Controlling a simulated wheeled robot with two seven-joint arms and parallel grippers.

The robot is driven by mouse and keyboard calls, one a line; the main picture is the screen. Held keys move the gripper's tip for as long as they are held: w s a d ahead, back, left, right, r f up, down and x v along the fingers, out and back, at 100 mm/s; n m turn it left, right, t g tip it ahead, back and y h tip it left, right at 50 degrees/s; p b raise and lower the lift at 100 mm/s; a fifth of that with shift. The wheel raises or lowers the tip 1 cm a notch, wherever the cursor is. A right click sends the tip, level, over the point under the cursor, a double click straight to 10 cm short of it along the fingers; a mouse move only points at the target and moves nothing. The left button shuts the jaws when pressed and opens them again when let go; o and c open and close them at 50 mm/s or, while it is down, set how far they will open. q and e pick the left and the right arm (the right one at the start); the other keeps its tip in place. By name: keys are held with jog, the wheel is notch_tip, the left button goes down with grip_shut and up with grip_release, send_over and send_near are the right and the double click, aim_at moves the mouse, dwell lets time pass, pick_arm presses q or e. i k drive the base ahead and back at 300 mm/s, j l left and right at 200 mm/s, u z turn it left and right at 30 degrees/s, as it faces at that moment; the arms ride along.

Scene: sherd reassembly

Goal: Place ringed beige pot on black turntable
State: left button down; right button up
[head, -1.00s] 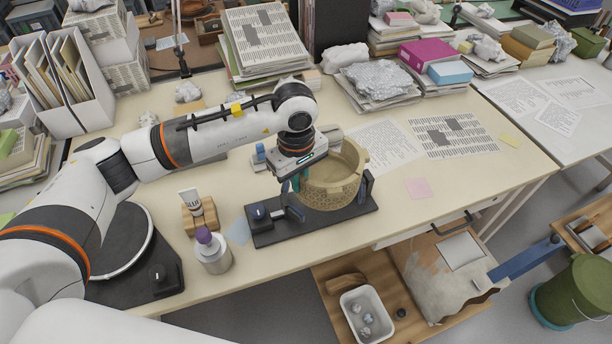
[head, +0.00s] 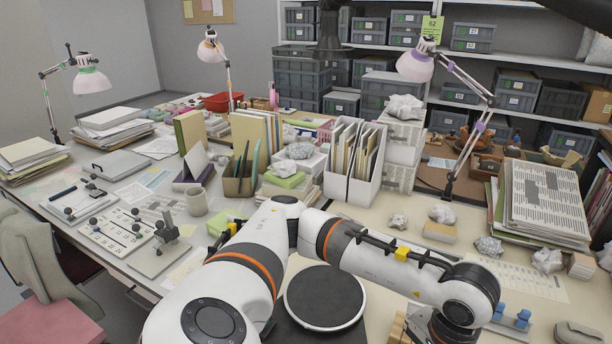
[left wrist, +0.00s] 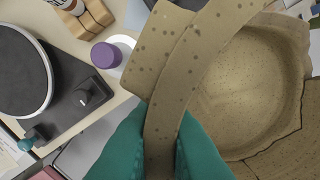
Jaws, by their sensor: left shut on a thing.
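In the left wrist view, the beige pot (left wrist: 262,80) is speckled, has a round open mouth and shows dark crack lines low on its right. My left gripper (left wrist: 163,118) has teal fingers shut on the pot's wall, one on each side. I cannot tell what is under the pot. The black turntable (head: 325,297) is a flat disc with a pale rim, bare on top, beside my left arm in the head view. It also shows at the left of the wrist view (left wrist: 20,70), apart from the pot. In the head view, the pot and my left fingertips are out of frame.
A purple-capped bottle (left wrist: 105,55) stands between turntable and pot, close to the pot. A wooden block (left wrist: 88,15) is behind it. Behind the turntable stand a white file holder (head: 352,165) and stacked books (head: 285,190). A lamp (head: 416,66) rises at the right.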

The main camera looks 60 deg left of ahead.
aim_at(325, 293)
jog(key=k+j, duration=0.15)
jog(key=j, duration=0.2)
jog(key=k+j, duration=0.1)
jog(key=j, duration=0.3)
jog(key=k+j, duration=0.15)
jog(key=j, duration=0.2)
jog(key=k+j, duration=0.15)
jog(key=j, duration=0.2)
jog(key=k+j, duration=0.1)
jog(key=j, duration=0.25)
